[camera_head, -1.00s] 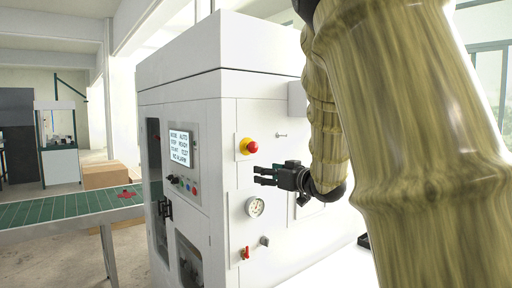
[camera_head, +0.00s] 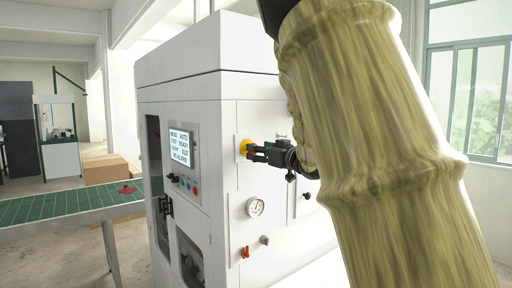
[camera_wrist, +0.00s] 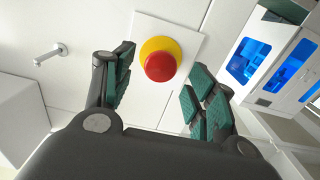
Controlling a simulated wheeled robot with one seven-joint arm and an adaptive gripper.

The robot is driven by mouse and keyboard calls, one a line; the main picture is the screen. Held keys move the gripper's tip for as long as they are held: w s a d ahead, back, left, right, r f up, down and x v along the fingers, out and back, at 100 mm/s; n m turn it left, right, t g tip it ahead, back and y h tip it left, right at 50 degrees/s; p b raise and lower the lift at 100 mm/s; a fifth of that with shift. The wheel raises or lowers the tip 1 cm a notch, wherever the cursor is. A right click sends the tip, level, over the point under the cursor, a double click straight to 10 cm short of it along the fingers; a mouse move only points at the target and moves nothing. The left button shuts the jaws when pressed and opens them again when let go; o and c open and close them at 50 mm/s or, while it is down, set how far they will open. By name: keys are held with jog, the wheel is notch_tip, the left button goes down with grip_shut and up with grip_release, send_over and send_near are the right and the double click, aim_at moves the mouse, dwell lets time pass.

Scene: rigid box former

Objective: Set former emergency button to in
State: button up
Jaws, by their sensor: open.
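The former's emergency button is a red mushroom head on a yellow base. In the wrist view the red button (camera_wrist: 160,67) lies between and just beyond the two fingers, and none of it seems to be touched. In the head view its yellow base (camera_head: 243,147) shows on the white former (camera_head: 222,115), and the red head is mostly hidden behind my fingers. My gripper (camera_head: 256,152) is open and empty, in front of the button; its green-padded fingers also show in the wrist view (camera_wrist: 158,90).
A display panel (camera_head: 181,149) with small buttons is left of the emergency button. A gauge (camera_head: 256,207) and a red valve handle (camera_head: 245,252) sit below. A hook-like handle (camera_wrist: 50,54) stands out near the button. A green conveyor (camera_head: 70,205) is at left.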

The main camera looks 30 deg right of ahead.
jog(key=shift+w+p, duration=0.4)
jog(key=shift+w, duration=0.95)
jog(key=shift+a, duration=0.1)
jog(key=shift+c, duration=0.2)
